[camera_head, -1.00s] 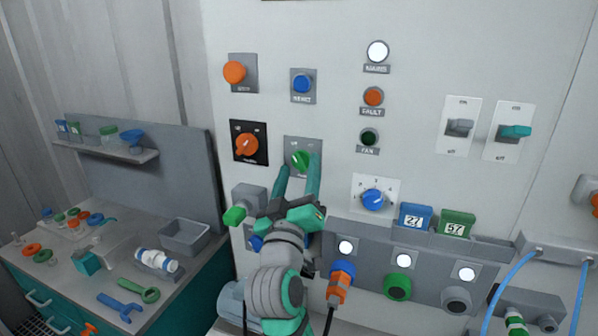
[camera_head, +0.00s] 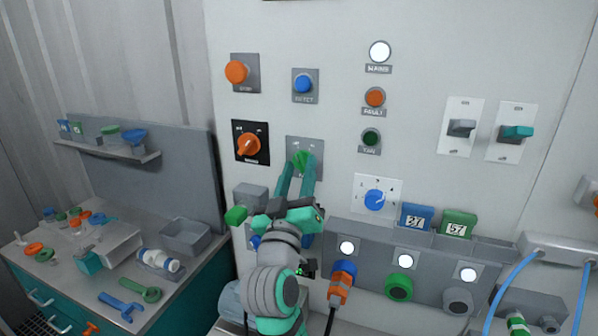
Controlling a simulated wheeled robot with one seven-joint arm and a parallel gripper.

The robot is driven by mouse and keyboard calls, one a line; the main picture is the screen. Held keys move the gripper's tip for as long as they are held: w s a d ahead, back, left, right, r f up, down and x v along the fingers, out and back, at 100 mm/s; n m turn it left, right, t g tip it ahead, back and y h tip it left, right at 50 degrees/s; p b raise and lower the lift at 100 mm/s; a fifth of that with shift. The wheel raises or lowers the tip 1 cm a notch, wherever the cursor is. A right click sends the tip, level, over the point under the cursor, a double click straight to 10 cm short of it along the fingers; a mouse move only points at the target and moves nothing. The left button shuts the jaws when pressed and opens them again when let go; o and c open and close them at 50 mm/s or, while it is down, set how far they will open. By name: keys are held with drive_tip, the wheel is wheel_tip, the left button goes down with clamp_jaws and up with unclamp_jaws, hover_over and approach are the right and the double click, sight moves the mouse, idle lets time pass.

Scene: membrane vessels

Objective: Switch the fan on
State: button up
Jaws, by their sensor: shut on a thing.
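A green rotary knob (camera_head: 299,160) sits on a grey plate (camera_head: 313,146) on the white panel, right of the orange knob. My gripper (camera_head: 299,170) reaches up to it with teal fingers and is shut on the green knob. The fingers hide much of the knob and the lower part of its plate, so its pointer and label cannot be read. The fan lamp (camera_head: 370,138), labelled FAN, is a dark green round lamp to the right and looks unlit.
Near the gripper are an orange mains knob (camera_head: 248,145), a blue reset button (camera_head: 304,84), an orange stop button (camera_head: 237,71) and a blue dial (camera_head: 375,200). The mains lamp (camera_head: 380,51) is lit white. Two toggle switches (camera_head: 461,129) are at right. A cluttered bench (camera_head: 190,292) stands at left.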

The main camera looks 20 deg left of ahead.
drive_tip(key=m+h, duration=0.1)
drive_tip(key=m, duration=0.2)
drive_tip(key=m+h, duration=0.2)
drive_tip(key=m, duration=0.1)
drive_tip(key=m+h, duration=0.1)
drive_tip(key=m, duration=0.2)
drive_tip(key=shift+w+a+f+h, duration=0.1)
drive_tip(key=shift+a+f+h, duration=0.15)
drive_tip(key=shift+a+h, duration=0.1)
drive_tip(key=m+h, duration=0.1)
drive_tip(key=m, duration=0.2)
drive_tip(key=m+h, duration=0.2)
drive_tip(key=m, duration=0.1)
drive_tip(key=shift+a+r+m+g, duration=0.1)
drive_tip(key=shift+m+g, duration=0.3)
drive_tip(key=shift+h, duration=0.25)
drive_tip(key=o, duration=1)
drive_tip(key=shift+w, duration=0.1)
drive_tip(key=shift+o, duration=0.2)
drive_tip(key=shift+r, duration=0.1)
drive_tip(key=v, duration=1.1)
